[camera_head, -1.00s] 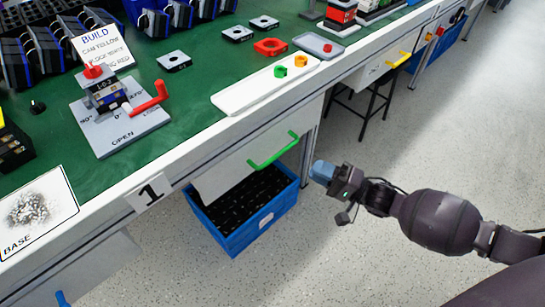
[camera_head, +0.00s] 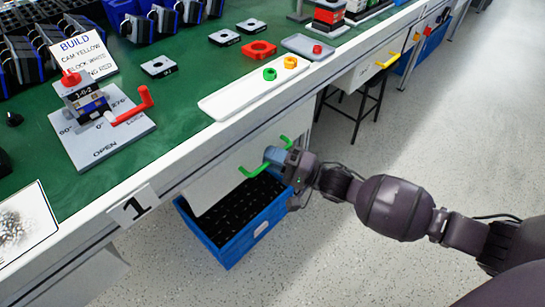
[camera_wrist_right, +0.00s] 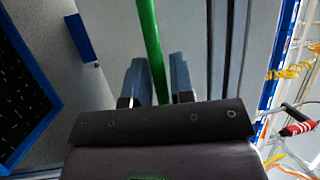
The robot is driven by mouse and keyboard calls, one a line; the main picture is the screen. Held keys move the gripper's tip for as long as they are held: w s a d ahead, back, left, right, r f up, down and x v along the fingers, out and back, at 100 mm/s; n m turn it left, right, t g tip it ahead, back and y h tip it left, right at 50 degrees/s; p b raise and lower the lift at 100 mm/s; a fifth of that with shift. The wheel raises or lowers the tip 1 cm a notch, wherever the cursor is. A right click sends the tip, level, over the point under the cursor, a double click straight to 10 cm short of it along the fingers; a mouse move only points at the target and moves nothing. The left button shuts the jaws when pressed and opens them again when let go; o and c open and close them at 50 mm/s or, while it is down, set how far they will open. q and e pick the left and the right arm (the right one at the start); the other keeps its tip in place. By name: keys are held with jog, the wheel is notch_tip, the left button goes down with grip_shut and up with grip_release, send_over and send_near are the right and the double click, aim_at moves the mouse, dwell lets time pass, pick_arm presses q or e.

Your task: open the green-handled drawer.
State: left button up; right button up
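The green handle (camera_head: 256,169) sits on the white drawer front (camera_head: 222,184) under the green-topped workbench, and the drawer looks shut. My right gripper (camera_head: 274,155) is at the handle and its blue fingertips cover the handle's middle. In the right wrist view, the green handle (camera_wrist_right: 152,45) runs between the two blue fingers of the right gripper (camera_wrist_right: 159,82). A gap shows beside the handle, so the fingers stand open around it. Whether one finger touches it I cannot tell. My left gripper is in neither view.
A blue crate (camera_head: 231,258) with dark contents is below the drawer, close to my right gripper. A yellow handle (camera_head: 391,60) marks another drawer farther right, with a dark stool (camera_head: 362,103) under it. The floor to the right is clear.

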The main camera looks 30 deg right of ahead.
grip_shut()
pick_arm(q)
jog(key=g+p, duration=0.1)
jog(key=p, duration=0.2)
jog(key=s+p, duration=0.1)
jog(key=p, duration=0.2)
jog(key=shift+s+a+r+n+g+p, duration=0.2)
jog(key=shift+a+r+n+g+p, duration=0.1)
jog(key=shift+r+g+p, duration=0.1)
pick_arm(e)
jog(key=s+d, duration=0.5)
jog(key=s, duration=0.8)
jog(key=s+d, duration=0.5)
jog(key=s, duration=0.9)
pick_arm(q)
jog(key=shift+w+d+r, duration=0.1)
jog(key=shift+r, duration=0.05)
pick_arm(e)
grip_release()
jog(key=shift+s, duration=0.1)
